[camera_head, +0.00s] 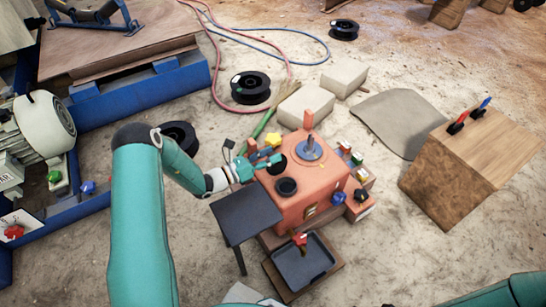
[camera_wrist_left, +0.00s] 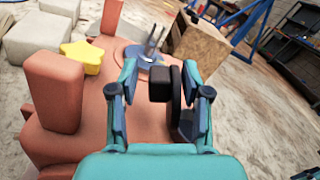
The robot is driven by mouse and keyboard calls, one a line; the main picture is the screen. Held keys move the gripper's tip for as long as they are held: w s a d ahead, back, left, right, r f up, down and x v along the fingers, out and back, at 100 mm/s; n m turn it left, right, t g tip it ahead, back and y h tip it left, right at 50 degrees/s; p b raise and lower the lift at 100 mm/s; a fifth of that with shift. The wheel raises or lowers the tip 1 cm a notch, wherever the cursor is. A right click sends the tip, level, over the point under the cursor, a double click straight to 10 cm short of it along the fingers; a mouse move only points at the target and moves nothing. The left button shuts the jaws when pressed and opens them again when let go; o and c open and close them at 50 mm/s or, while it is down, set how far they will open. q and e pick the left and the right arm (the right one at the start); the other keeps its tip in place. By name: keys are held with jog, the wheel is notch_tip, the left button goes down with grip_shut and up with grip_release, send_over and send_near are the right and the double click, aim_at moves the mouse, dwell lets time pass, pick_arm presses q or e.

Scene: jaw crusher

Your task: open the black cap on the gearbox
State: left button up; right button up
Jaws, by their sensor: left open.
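The orange gearbox (camera_head: 325,205) stands on the sandy ground in the middle of the head view. A black round opening or ring (camera_head: 286,187) is on its top. The black cap (camera_head: 277,164) stands on edge beside that ring; in the left wrist view the cap (camera_wrist_left: 175,98) shows as an upright disc with a dark block on its side. My left gripper (camera_head: 262,167) is at the cap. In the left wrist view its fingers (camera_wrist_left: 163,88) are apart, one on each side of the cap, with no clear grip on it. My right gripper is out of view.
A yellow star (camera_wrist_left: 80,56) and orange posts (camera_wrist_left: 54,92) stand close by on the gearbox top. A dark small table (camera_head: 245,213) and a grey tray (camera_head: 303,262) stand in front.

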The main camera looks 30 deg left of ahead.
pick_arm(q)
jog(key=shift+w+d, duration=0.25)
jog(key=shift+w, duration=0.2)
jog(key=shift+a, duration=0.15)
grip_shut()
